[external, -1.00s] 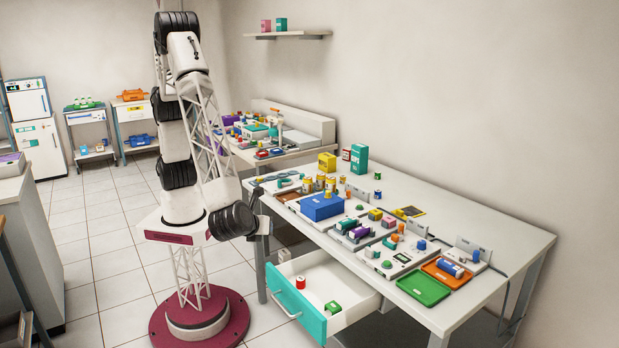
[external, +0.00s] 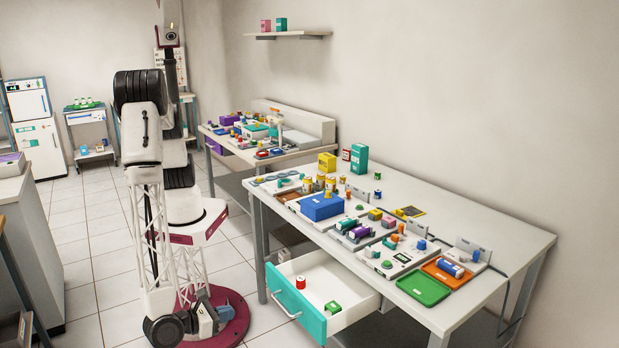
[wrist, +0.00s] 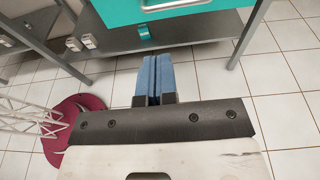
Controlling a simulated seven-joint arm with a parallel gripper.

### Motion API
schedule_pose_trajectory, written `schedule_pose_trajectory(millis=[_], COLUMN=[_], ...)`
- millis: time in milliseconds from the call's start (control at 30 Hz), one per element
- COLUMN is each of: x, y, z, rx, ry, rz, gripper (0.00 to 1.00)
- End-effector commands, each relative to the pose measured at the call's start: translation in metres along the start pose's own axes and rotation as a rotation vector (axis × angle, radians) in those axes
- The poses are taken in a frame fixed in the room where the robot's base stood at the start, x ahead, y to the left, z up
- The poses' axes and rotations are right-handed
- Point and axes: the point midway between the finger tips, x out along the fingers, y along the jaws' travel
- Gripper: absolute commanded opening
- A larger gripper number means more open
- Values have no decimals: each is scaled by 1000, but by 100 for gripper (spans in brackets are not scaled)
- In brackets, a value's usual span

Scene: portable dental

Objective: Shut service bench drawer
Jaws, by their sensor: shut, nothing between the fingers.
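The service bench drawer (external: 348,315) hangs under the white bench top and is pulled out. It has a teal front (external: 287,310) with a pale bar handle (external: 284,306). A red item (external: 300,282) and a green item (external: 333,307) sit inside it. In the wrist view the teal front (wrist: 207,13) and part of the handle (wrist: 172,5) show at the top edge. My gripper (wrist: 154,62) is shut and empty, its two blue fingers together, apart from the drawer front. In the external view my gripper (external: 215,315) is low, left of the drawer, near my base.
The bench top (external: 455,225) holds trays, a blue box (external: 321,206) and several small items. Bench legs (wrist: 249,35) and a lower shelf (wrist: 195,30) stand near the drawer. Open tiled floor (wrist: 285,85) lies in front of the bench.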

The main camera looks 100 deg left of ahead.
Motion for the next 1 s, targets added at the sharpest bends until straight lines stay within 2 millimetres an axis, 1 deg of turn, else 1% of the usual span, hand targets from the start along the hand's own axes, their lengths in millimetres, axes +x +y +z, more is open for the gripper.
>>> schedule_pose_trajectory(millis=[367, 567, 767, 1000], x=[-2, 2, 17, 49], y=[-1, -1, 0, -1], z=[-2, -2, -2, -2], rx=[3, 3, 4, 3], ry=[-3, -3, -2, -3], rz=[-6, -5, -4, -3], gripper=[0, 0, 0, 0])
